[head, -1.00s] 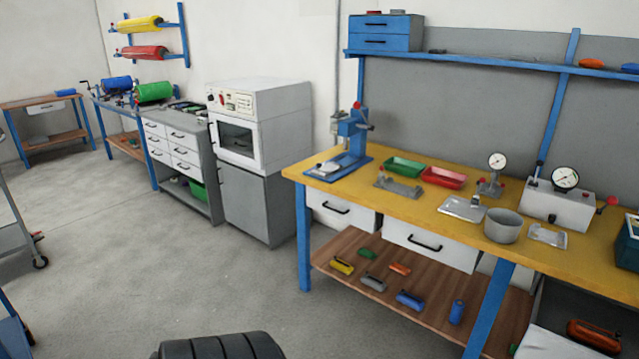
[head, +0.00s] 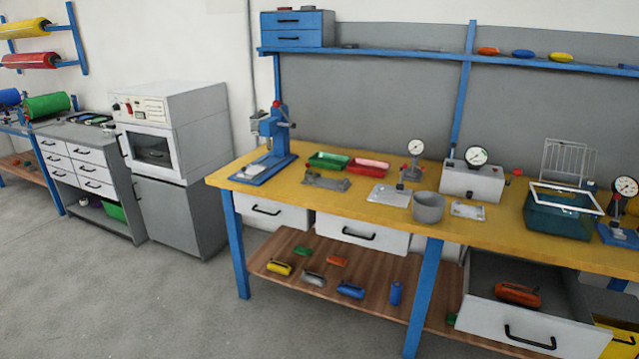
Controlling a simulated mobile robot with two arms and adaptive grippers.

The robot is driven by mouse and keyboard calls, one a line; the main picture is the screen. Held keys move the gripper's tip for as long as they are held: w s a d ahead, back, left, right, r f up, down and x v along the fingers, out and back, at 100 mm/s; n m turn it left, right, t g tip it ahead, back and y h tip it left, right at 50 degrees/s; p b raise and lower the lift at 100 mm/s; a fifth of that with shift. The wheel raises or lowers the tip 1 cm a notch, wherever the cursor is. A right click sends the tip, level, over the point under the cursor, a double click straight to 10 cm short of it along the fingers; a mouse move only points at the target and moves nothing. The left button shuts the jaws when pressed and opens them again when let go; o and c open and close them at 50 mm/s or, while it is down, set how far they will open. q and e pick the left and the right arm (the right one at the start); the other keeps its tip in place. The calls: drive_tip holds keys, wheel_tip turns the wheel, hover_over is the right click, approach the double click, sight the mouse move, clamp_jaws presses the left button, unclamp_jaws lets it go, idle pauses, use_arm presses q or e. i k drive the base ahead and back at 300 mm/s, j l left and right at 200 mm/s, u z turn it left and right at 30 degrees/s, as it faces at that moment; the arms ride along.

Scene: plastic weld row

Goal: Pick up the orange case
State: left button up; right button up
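An orange case with a dark handle or strap (head: 517,294) lies in an open drawer (head: 535,328) under the yellow workbench, at the lower right. A smaller orange item (head: 337,261) lies on the wooden lower shelf, and another orange item (head: 488,51) lies on the blue upper shelf. Neither of my grippers shows in the head view.
The yellow bench top (head: 330,205) holds a blue press (head: 272,145), green and red trays, gauges, a grey pot (head: 428,207) and a teal tank (head: 560,215). Several coloured cases lie on the wooden shelf (head: 385,270). The floor at the left front is clear.

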sight(517, 294)
drive_tip(key=i+z, duration=0.15)
drive_tip(key=z, duration=0.2)
drive_tip(key=i+l+z, duration=0.1)
drive_tip(key=z, duration=0.25)
drive_tip(key=i+z, duration=0.2)
drive_tip(key=z, duration=0.2)
